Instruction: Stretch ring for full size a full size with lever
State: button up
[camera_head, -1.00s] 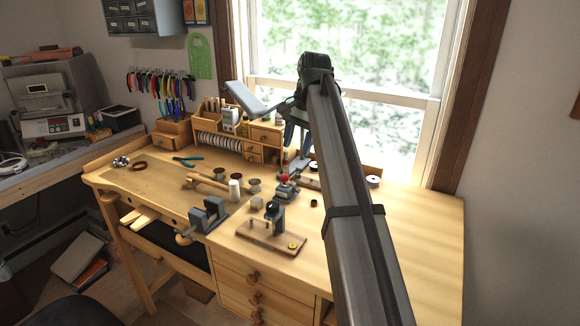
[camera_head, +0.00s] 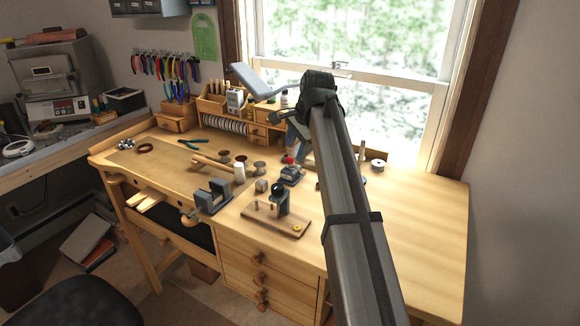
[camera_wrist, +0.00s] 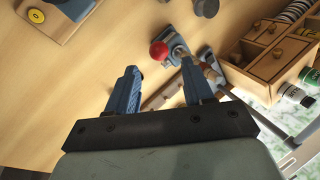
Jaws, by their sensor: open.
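A small grey-blue bench device (camera_head: 291,175) with a red ball knob (camera_head: 288,158) stands mid-bench; the knob looks like the end of a lever. In the wrist view the red knob (camera_wrist: 158,50) shows just beyond the gap between my fingers. My gripper (camera_wrist: 160,70) is open and empty, its blue fingers apart, close to the device but not visibly holding it. In the head view my gripper (camera_head: 297,147) is partly hidden behind my arm. I cannot make out a ring on the device.
A wooden-based tool (camera_head: 262,220) with a post and a yellow disc stands in front. Wooden drawers (camera_head: 266,133) stand behind. The bench's right side (camera_head: 425,215) is clear.

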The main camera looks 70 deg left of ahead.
aim_at(296, 167)
jog(key=x, duration=0.9)
grip_shut()
dwell(0.4)
